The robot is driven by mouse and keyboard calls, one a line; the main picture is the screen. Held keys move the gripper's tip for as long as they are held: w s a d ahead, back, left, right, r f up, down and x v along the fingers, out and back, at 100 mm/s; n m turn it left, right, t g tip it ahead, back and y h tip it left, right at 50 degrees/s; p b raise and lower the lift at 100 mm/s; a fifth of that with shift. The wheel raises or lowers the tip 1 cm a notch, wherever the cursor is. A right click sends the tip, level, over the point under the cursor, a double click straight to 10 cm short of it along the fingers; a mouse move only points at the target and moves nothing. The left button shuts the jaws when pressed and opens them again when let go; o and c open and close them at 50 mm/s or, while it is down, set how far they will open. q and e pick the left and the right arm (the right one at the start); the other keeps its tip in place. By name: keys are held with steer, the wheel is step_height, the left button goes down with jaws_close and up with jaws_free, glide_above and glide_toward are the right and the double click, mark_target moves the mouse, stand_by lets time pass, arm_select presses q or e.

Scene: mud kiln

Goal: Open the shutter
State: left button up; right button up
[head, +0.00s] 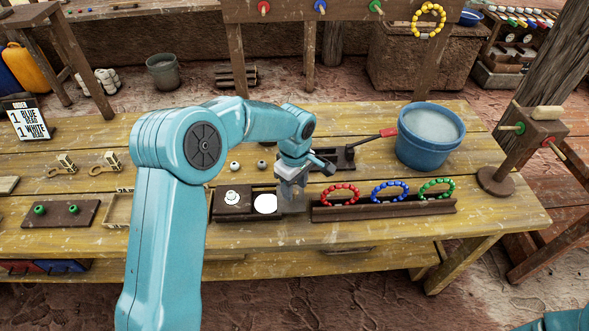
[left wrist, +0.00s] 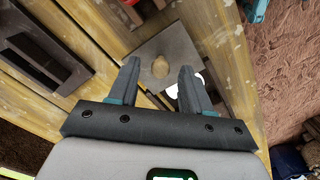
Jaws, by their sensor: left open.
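The shutter seems to be a grey plate (left wrist: 158,48) with a tan oval at its middle; I cannot tell whether that oval is a knob or a hole. In the head view the plate (head: 292,203) stands at the right end of a low dark wooden box (head: 232,212), beside a bright white disc (head: 265,204). My left gripper (head: 292,180) is right above the plate, pointing down. In the left wrist view its fingers (left wrist: 160,68) are open, with the tan oval between their tips. Contact cannot be told. My right gripper is out of view.
A dark rack (head: 385,208) with red, blue and green bead rings stands close on the right. A blue bucket (head: 430,138) and a dark block with a red-handled lever (head: 368,138) are behind. Two small pale balls lie behind the box.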

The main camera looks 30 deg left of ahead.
mark_target(294, 191)
arm_select(q)
step_height(294, 191, up, 16)
steer(key=shift+f, duration=0.15)
stand_by(0.6)
